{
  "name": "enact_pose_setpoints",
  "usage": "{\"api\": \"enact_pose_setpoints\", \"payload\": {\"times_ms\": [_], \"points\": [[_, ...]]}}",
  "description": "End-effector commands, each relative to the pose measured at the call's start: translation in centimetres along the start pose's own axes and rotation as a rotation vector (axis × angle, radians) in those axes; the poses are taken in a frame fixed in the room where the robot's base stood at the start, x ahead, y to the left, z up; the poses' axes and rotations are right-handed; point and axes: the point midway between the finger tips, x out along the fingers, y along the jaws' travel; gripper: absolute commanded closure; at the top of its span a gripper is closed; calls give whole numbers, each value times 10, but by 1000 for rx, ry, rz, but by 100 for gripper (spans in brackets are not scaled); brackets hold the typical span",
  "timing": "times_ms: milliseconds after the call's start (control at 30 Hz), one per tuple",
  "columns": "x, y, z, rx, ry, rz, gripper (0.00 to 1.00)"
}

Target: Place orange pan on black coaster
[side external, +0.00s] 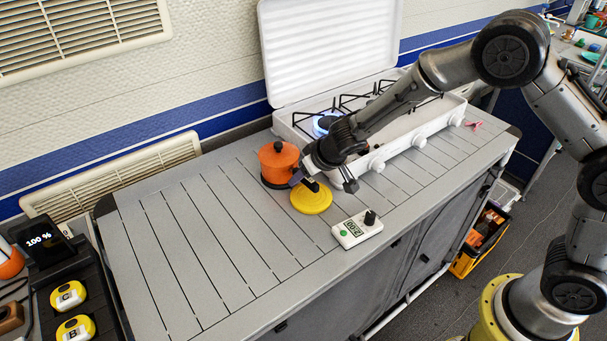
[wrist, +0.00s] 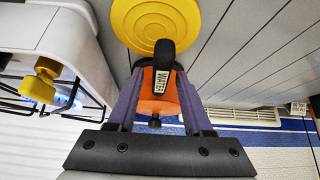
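The orange pan (side external: 279,158) has a dark knob on its lid and stands left of the stove. It also shows between my gripper's fingers in the wrist view (wrist: 150,104). A dark edge of the black coaster (side external: 268,184) shows under the pan; the rest is hidden. I cannot tell whether the pan rests fully on it. My gripper (wrist: 158,76) has its purple fingers on either side of the handle, apart from each other, with space visible between fingers and handle.
The yellow disc (side external: 311,200) lies in front of the pan, partly under my gripper. A white timer (side external: 356,230) lies near the counter's front edge. The white stove (side external: 400,135) with a lit blue burner is to the right. The slatted counter's left half (side external: 170,240) is clear.

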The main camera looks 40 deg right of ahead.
Motion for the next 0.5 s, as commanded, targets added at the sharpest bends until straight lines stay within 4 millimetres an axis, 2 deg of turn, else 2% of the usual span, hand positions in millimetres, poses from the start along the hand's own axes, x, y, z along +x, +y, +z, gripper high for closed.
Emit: {"api": "enact_pose_setpoints", "payload": {"times_ms": [367,500], "points": [[-1,0,-1,0,-1,0,48],[-19,0,-2,1,2,0,48]]}}
